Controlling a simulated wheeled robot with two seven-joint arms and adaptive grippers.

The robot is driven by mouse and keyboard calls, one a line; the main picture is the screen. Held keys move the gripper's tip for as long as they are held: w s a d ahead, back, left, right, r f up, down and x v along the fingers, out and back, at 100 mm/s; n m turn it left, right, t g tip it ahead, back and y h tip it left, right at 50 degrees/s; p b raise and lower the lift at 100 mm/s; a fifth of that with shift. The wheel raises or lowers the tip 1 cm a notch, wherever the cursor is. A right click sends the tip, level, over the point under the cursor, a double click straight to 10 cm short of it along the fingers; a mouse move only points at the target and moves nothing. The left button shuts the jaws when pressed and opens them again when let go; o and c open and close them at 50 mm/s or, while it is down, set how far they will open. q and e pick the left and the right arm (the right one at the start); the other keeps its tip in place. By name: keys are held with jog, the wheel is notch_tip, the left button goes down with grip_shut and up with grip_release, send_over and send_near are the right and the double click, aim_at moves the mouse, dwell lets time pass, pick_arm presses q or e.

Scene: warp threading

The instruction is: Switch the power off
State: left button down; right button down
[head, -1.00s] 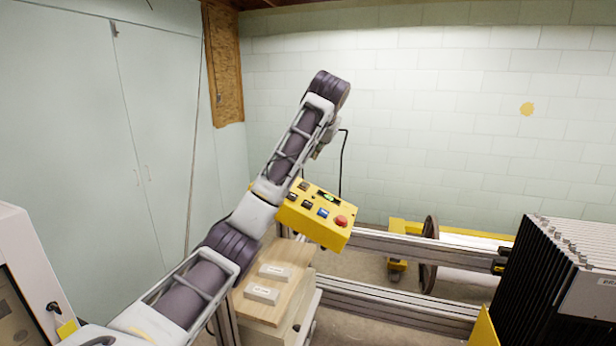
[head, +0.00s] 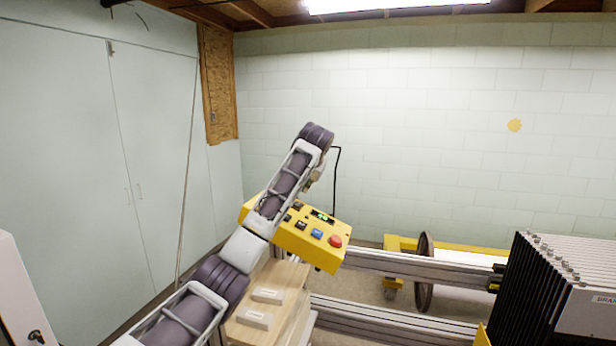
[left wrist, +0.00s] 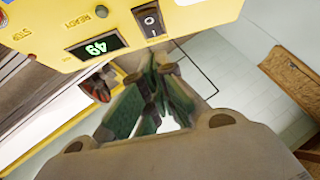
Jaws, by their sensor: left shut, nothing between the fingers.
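A yellow control box (head: 310,258) has a red button (head: 335,241), a blue button (head: 317,233), dark buttons and a small green-lit display (head: 321,216). In the left wrist view the display (left wrist: 96,47) reads 49, upside down. Beside it is a black rocker switch (left wrist: 150,20) marked with a line and a circle; I cannot tell which side is pressed. My left gripper (left wrist: 160,68) is shut and empty, its tips near the box edge by the switch. Contact cannot be made out. In the head view my arm mostly hides this gripper. My right gripper is not in view.
A wooden board (head: 285,280) with two small light blocks (head: 254,318) lies below the box. Metal rails (head: 400,262) run right, past a dark wheel (head: 424,270), to a black finned stack (head: 535,285).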

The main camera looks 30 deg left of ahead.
aim_at(300, 203)
pick_arm(q)
jog(key=shift+x, duration=0.9)
jog(key=shift+s+a+f+p, duration=0.15)
jog(key=shift+f+p, duration=0.1)
jog(key=shift+f, duration=0.2)
jog(key=shift+s+a+f+p, duration=0.15)
jog(key=shift+f+p, duration=0.05)
jog(key=shift+f, duration=0.3)
jog(key=shift+s+a+f, duration=0.2)
jog(key=shift+a+f, duration=0.05)
jog(key=shift+f, duration=0.45)
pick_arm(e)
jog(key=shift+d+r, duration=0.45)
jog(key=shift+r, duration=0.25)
pick_arm(q)
jog(key=shift+f, duration=0.1)
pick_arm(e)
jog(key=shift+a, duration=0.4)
